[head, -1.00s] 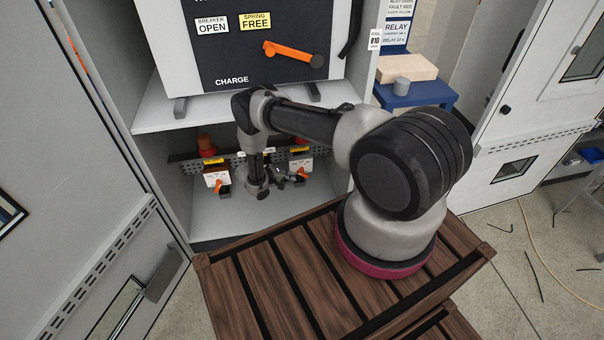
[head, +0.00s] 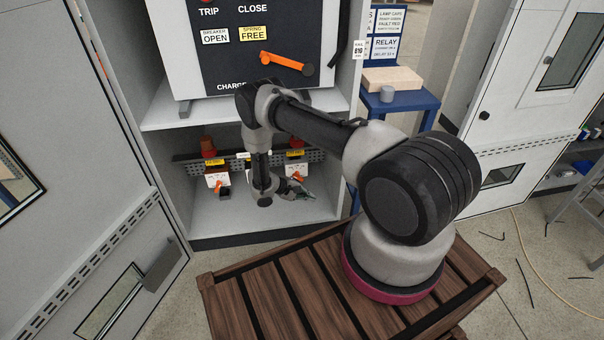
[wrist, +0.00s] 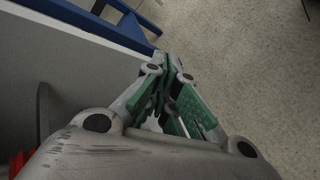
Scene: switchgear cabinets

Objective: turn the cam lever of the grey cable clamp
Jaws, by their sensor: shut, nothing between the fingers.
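Several cable clamps sit along a perforated rail (head: 183,157) in the lower cabinet bay. The left clamp (head: 215,180) has a white tag, a red-brown top and an orange lever (head: 216,186). The right clamp (head: 295,157) shows a yellow label above my gripper. My arm hides the middle of the row. I cannot tell which clamp is the grey one. My gripper (head: 306,194) is in front of and below the right clamp, apart from the levers as far as I can see. In the wrist view its green fingers (wrist: 166,62) are together and empty.
Above the bay is a breaker panel (head: 225,70) with an orange handle (head: 287,63). A cabinet side wall stands right of my gripper. A blue table (head: 405,103) with a wooden block (head: 392,78) is beyond it. An open door (head: 75,190) stands left.

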